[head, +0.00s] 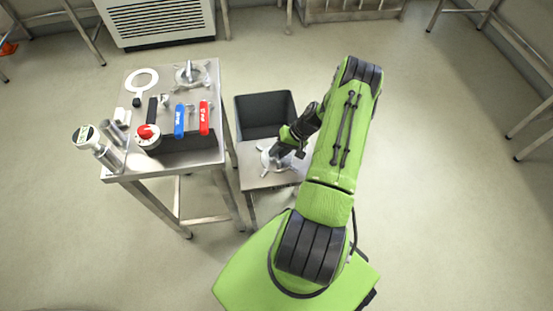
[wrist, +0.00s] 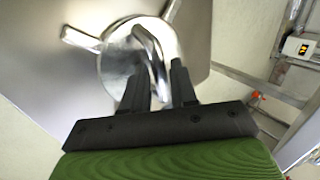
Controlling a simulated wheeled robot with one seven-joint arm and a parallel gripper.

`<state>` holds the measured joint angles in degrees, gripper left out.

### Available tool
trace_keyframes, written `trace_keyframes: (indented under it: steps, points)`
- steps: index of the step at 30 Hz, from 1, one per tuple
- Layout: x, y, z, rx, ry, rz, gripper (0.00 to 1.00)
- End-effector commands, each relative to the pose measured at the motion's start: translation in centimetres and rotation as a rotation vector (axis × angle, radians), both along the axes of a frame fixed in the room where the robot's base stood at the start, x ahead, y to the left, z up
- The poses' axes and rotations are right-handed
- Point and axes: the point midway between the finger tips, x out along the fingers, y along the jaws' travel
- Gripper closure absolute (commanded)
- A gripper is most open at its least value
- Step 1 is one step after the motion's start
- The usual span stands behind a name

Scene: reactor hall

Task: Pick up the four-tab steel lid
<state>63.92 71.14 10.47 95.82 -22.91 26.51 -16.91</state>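A round steel lid (head: 266,157) with tabs and a raised bar handle lies on the low steel stand. In the wrist view the lid (wrist: 118,55) shows a shiny disc, two tabs at its upper edge and the bent handle (wrist: 148,45). Its other tabs are hidden, so I cannot count them. My gripper (head: 283,152) is over the lid, pointing down at it. In the wrist view my gripper (wrist: 156,82) has its fingers apart, one on each side of the handle's near end, with a gap visible.
A steel table (head: 205,160) on the left holds another tabbed steel piece (head: 190,75), a white ring tool (head: 143,82), blue (head: 180,120) and red (head: 204,118) handled items and a gauge (head: 84,134). A dark open bin (head: 264,112) stands behind the stand. Floor to the right is clear.

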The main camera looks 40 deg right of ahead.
Motion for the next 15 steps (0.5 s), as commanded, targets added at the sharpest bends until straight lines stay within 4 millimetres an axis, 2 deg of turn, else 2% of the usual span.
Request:
trace_keyframes:
  steps: [2,6,7,15]
  points:
    - [-0.01,-0.04,0.11,0.000,0.000,0.000,0.76]
    - [-0.03,-0.04,0.12,0.000,0.000,0.000,0.97]
    - [-0.03,-0.04,0.12,0.000,0.000,0.000,1.00]
    - [0.00,-0.05,0.18,0.000,-0.002,0.000,1.00]
